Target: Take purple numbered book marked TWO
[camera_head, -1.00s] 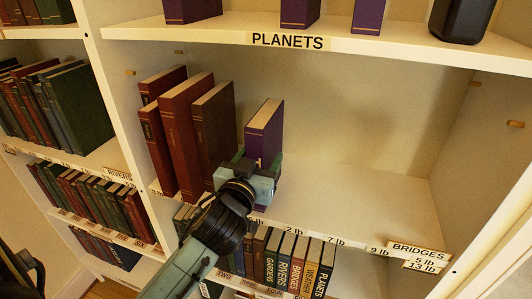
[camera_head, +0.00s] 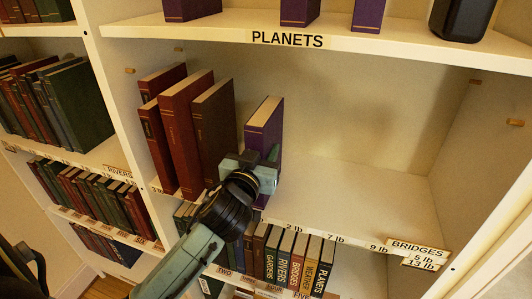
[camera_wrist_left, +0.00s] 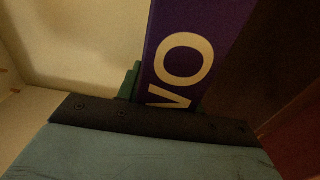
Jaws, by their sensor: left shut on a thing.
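The purple book (camera_head: 266,118) stands upright on the middle shelf, right of a brown book. In the left wrist view the purple book (camera_wrist_left: 185,55) shows the pale letters "WO" on its cover, with the rest cut off. My left gripper (camera_head: 264,168) is shut on the lower front part of this book. The gripper and wrist hide the book's lower part and its base, so I cannot tell whether it touches the shelf. My right gripper is in neither view.
Red and brown books (camera_head: 182,130) stand close on the left of the purple book. The shelf (camera_head: 350,205) to its right is empty. The upper shelf edge with the PLANETS label (camera_head: 287,39) is above. Small labelled books (camera_head: 290,262) fill the shelf below.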

